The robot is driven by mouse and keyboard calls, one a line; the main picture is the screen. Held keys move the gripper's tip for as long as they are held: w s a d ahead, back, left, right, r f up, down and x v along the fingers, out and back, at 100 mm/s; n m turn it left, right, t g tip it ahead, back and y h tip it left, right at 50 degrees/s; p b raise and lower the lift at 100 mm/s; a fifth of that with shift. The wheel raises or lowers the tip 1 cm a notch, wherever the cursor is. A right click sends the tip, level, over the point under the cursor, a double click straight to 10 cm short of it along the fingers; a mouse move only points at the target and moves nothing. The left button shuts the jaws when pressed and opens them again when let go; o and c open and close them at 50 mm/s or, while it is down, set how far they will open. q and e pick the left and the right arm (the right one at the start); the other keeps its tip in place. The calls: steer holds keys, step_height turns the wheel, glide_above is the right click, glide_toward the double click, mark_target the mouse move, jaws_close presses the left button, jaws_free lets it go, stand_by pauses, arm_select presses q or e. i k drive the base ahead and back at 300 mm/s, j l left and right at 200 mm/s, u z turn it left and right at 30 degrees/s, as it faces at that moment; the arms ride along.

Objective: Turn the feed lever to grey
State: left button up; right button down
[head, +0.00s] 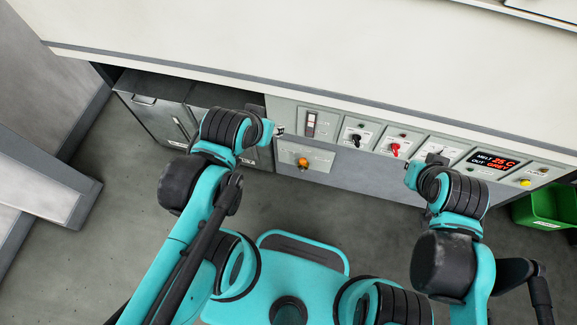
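The control panel (318,151) runs along the front below the white top. It carries a black turn lever (356,140), a red turn lever (395,149) and an orange knob (302,162) on a lower plate. Their labels are too small to read, so I cannot tell which is the feed lever. My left gripper (277,130) is at the panel's left end, left of the white switch. My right gripper (412,172) is in front of the panel, right of and below the red lever. The arm links hide most of both grippers, so their opening does not show.
A white switch (311,124) sits on the panel's left. A display (494,162) reads "MELT 25 C" and an "OUT" line that looks like "GREY". A yellow button (525,183) is at the right. A green bin (548,207) stands on the floor. Grey bins (150,112) stand at the left.

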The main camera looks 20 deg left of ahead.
mark_target(302, 160)
steer(key=u, duration=0.4)
steer(key=z, duration=0.4)
steer(key=j+z, duration=0.15)
steer(key=z, duration=0.3)
steer(key=j+z, duration=0.1)
steer(key=z, duration=0.3)
steer(key=k+j+z, duration=0.1)
steer(key=j+z, duration=0.2)
steer(key=j, duration=0.2)
steer(key=k+j+z, duration=0.15)
steer(key=j+z, duration=0.15)
steer(key=j, duration=0.15)
steer(key=k+j+z, duration=0.2)
steer(key=j+z, duration=0.15)
steer(key=k+j+z, duration=0.3)
steer(key=j, duration=0.15)
steer(key=k+j, duration=0.85)
steer(key=j, duration=0.15)
steer(key=i+j, duration=0.1)
steer(key=i, duration=0.4)
